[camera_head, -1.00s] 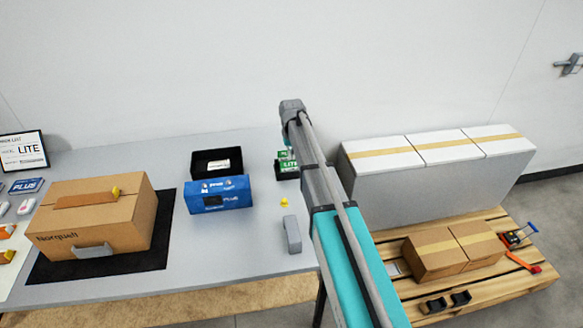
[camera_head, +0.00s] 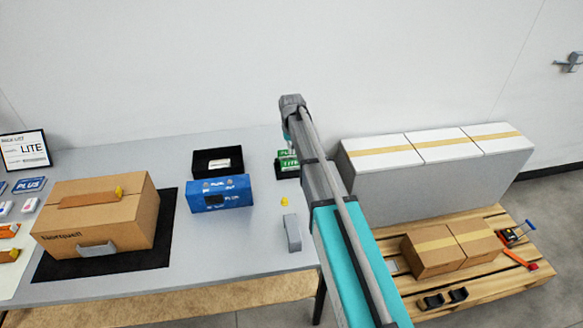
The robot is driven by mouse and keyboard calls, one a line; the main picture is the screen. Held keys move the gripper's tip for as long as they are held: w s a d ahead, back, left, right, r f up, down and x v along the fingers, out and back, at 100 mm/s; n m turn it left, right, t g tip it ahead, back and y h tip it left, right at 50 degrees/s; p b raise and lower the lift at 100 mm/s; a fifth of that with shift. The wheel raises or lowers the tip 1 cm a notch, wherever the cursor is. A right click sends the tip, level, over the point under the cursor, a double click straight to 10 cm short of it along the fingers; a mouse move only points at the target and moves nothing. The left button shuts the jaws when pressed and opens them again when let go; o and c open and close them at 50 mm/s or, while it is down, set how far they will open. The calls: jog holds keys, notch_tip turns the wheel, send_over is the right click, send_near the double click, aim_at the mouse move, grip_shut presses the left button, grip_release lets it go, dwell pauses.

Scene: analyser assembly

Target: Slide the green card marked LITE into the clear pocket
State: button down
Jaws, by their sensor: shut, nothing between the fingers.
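Green cards marked LITE (camera_head: 288,163) stand in a small black holder at the back of the table, partly covered by my arm. I cannot tell how many cards there are. A blue unit marked PLUS (camera_head: 234,195) stands to their left, with a dark window in its front. I cannot make out a clear pocket on it. My arm crosses the middle of the view, with its far joint above and beside the green cards. My gripper is hidden behind the arm.
A black open box (camera_head: 205,174) with a white label stands behind the blue unit. A cardboard box (camera_head: 95,215) sits on a black mat (camera_head: 105,264). A small yellow piece (camera_head: 284,202) and a grey block (camera_head: 292,232) lie near the right edge. A pallet (camera_head: 480,280) with boxes is at right.

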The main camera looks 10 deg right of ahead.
jog(key=shift+r, duration=0.15)
notch_tip(320, 180, up, 5)
jog(key=p, duration=0.5)
jog(key=shift+r+p, duration=0.15)
jog(key=shift+p, duration=0.15)
